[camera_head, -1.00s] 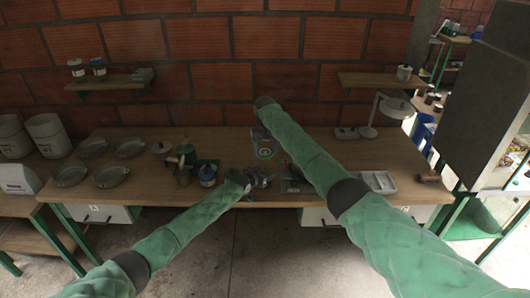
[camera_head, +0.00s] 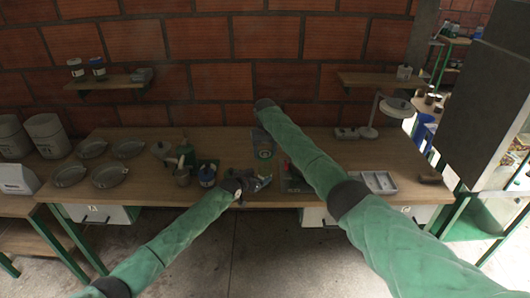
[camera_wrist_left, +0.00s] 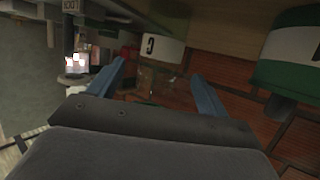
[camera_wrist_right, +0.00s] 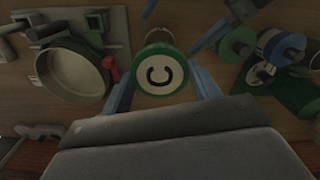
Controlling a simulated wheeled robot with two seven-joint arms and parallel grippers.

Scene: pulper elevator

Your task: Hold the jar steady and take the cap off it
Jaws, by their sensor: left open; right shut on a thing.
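The jar (camera_wrist_right: 157,37) shows end-on in the right wrist view. Its cap (camera_wrist_right: 158,73) has a green rim and a white top with a black C. My right gripper (camera_wrist_right: 160,82) is shut on the cap, one finger on each side. My left gripper (camera_head: 262,183) is open near the table's front edge, low and left of the jar. In the left wrist view, nothing is between its fingers (camera_wrist_left: 160,85). A green and white cylinder (camera_wrist_left: 290,52), which looks like the jar, is large and outside the fingers at right. My right arm hides part of the work area in the head view.
Several grey dishes (camera_head: 110,175) lie farther left. A round pan (camera_wrist_right: 75,72) and a red handle (camera_wrist_right: 112,68) are close to the capped jar. A white tray (camera_head: 378,180) lies at right.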

